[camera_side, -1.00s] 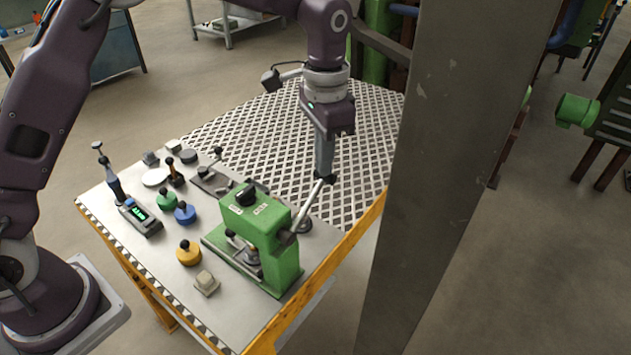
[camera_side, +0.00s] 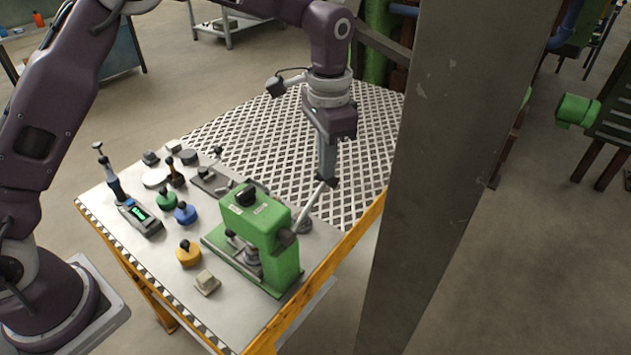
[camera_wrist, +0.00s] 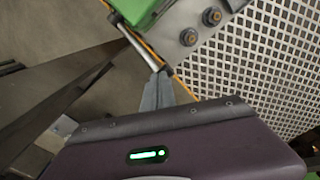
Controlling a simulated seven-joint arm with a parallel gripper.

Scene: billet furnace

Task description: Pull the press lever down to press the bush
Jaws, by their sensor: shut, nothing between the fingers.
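The green press (camera_side: 265,238) stands on the bench near its right edge. Its steel lever (camera_side: 311,207) slopes up and to the right from the pivot on the press's side. My gripper (camera_side: 325,180) is shut and empty, pointing down, with its fingertips at the upper end of the lever, seemingly touching it. In the wrist view the fingers (camera_wrist: 157,82) meet the end of the lever (camera_wrist: 138,42), and a corner of the press (camera_wrist: 150,8) shows at the top. The bush is not clearly visible; a small round part (camera_side: 251,255) sits under the ram.
Several knobbed pieces, blue (camera_side: 185,213), green (camera_side: 167,199) and yellow (camera_side: 188,254), stand left of the press. A device with a green display (camera_side: 141,219) is further left. A grey pillar (camera_side: 430,170) rises close on the right. The perforated bench area (camera_side: 260,130) behind is clear.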

